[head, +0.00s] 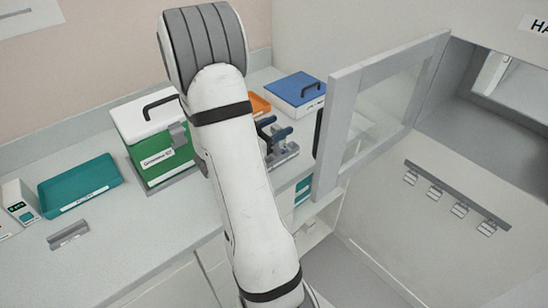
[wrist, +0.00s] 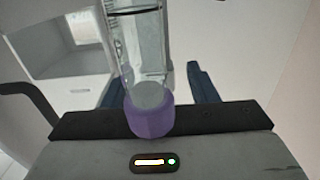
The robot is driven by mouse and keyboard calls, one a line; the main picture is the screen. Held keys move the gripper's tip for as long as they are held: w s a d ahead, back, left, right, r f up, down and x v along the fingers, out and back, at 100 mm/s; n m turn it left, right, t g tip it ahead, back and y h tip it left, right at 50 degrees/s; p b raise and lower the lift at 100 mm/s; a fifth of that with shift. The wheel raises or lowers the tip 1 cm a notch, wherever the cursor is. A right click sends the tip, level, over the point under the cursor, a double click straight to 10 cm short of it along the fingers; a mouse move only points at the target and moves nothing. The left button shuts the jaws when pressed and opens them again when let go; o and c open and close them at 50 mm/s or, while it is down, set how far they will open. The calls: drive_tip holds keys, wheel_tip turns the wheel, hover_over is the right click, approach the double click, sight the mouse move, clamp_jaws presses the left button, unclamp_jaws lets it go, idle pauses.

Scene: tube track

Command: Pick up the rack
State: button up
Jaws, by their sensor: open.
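My gripper (head: 275,128) shows its blue fingers just right of my arm in the head view, over the back of the counter. In the wrist view its two blue fingers (wrist: 152,75) stand apart and open. A clear tube with a purple cap (wrist: 151,116) shows between them, cap toward the gripper body; I cannot tell whether it touches a finger. A small grey metallic object (head: 286,154) lies by the gripper and may be the rack; my arm and gripper partly hide it. No rack is clearly seen in the wrist view.
A green box with a white lid (head: 160,150), a blue box (head: 297,93) and a teal tray (head: 80,184) stand on the counter. A grey holder (head: 68,235) lies at the front left. An open glass door (head: 383,115) stands close right. A clip rail (head: 455,197) is on the right wall.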

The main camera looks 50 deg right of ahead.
clamp_jaws()
idle(0.5)
